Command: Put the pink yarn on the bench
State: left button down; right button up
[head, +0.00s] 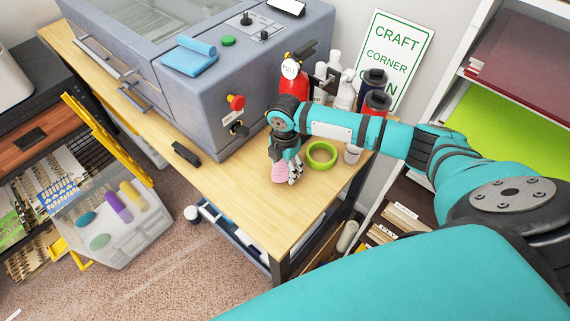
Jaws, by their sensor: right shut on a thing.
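The wooden bench (245,212) stands in the middle of the head view, with a large grey machine on it. My right gripper (287,172) reaches in from the right and points down over the bench's right part. It is shut on the pink yarn (279,173), which shows beside and below the fingers. The yarn is at or just above the bench top; I cannot tell whether it touches. The fingers hide part of it. My left gripper is not in view.
A green tape ring (322,155) lies right of the gripper, near a white cup (352,154). A red extinguisher (294,84) and several bottles stand behind. The grey machine (200,90) fills the bench's left. Bare bench top lies in front of the gripper.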

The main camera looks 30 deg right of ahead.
aim_at(285, 164)
jog(key=shift+f, duration=0.1)
jog(key=o, duration=1.1)
jog(key=shift+o, duration=0.2)
notch_tip(285, 164, up, 11)
jog(key=b, duration=0.2)
jog(key=shift+b, duration=0.4)
jog(key=shift+r, duration=0.65)
